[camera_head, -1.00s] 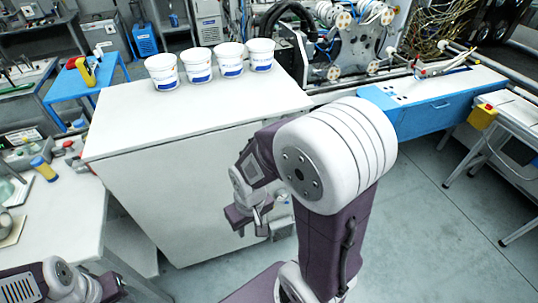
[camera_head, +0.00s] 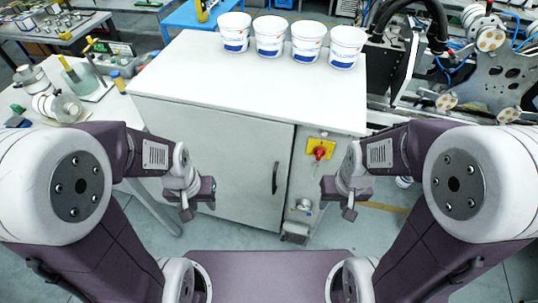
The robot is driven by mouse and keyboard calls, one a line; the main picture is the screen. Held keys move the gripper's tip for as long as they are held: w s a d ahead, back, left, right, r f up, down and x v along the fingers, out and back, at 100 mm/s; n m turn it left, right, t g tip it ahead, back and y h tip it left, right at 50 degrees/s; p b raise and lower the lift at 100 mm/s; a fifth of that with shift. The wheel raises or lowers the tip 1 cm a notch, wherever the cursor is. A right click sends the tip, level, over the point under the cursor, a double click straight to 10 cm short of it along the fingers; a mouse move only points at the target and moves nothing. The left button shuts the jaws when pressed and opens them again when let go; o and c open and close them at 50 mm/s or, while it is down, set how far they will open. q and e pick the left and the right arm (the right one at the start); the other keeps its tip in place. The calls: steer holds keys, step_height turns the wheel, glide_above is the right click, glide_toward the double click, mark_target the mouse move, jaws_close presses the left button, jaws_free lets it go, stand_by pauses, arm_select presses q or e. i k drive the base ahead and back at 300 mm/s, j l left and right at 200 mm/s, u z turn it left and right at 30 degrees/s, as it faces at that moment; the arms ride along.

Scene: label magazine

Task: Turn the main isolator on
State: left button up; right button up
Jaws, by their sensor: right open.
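The main isolator (camera_head: 319,151) is a red rotary knob on a yellow plate, on the front of the white cabinet (camera_head: 210,150), right of the door handle. The angle of the knob is too small to read surely. My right gripper (camera_head: 348,214) is open and empty, in front of the cabinet, a little below and right of the isolator and apart from it. My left gripper (camera_head: 186,214) hangs empty-looking in front of the cabinet door at left; its finger gap cannot be made out.
Several white buckets (camera_head: 270,36) stand along the back of the cabinet top. A dark door handle (camera_head: 275,178) and a round metal fitting (camera_head: 304,205) are on the cabinet front. A cluttered bench (camera_head: 110,98) is at left, machinery (camera_head: 490,60) at right.

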mark_target(319, 152)
steer(key=j+z, duration=0.45)
steer(key=z, duration=0.3)
steer(key=k+j+z, duration=0.1)
steer(key=j+z, duration=0.25)
steer(key=l, duration=0.1)
